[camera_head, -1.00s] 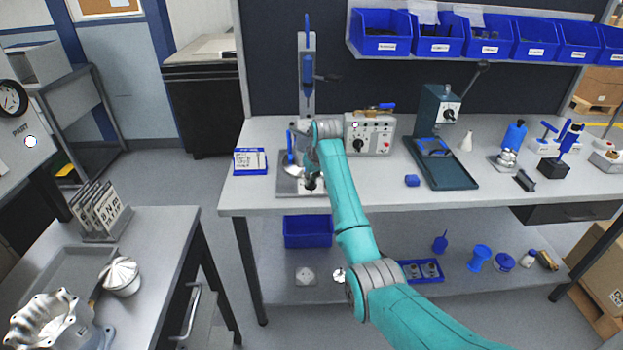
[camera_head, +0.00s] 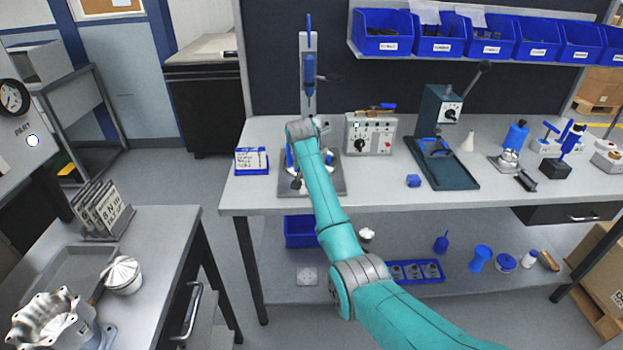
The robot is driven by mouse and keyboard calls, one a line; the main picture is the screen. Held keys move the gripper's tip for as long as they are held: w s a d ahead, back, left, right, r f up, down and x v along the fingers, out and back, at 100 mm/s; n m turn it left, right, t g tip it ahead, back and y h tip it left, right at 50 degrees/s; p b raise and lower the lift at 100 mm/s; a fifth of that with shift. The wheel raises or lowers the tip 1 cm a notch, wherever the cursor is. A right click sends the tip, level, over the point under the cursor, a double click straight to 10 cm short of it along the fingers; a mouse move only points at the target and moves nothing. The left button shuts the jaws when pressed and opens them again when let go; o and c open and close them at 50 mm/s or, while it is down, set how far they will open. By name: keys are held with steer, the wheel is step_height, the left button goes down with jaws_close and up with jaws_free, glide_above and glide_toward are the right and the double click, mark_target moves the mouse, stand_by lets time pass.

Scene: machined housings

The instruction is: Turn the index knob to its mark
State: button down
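Two black knobs show. One knob (camera_head: 360,146) is on the front of a grey control box (camera_head: 381,127). The other knob (camera_head: 451,115) is on a white plate on the dark green hand press (camera_head: 433,104). I cannot tell which is the index knob, and both are too small to read a mark. My gripper (camera_head: 296,183) is over the grey base of the drill stand (camera_head: 330,185), left of the control box and apart from both knobs. My own arm covers most of it, so its fingers cannot be made out.
The drill stand's column (camera_head: 308,85) rises behind my arm. Blue bins (camera_head: 381,32) hang above. The bench front (camera_head: 450,195) is mostly clear.

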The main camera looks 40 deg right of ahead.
steer(key=shift+m, duration=0.3)
steer(key=c, duration=1.2)
jaws_free()
steer(key=v, duration=1.2)
steer(key=shift+w+a, duration=0.1)
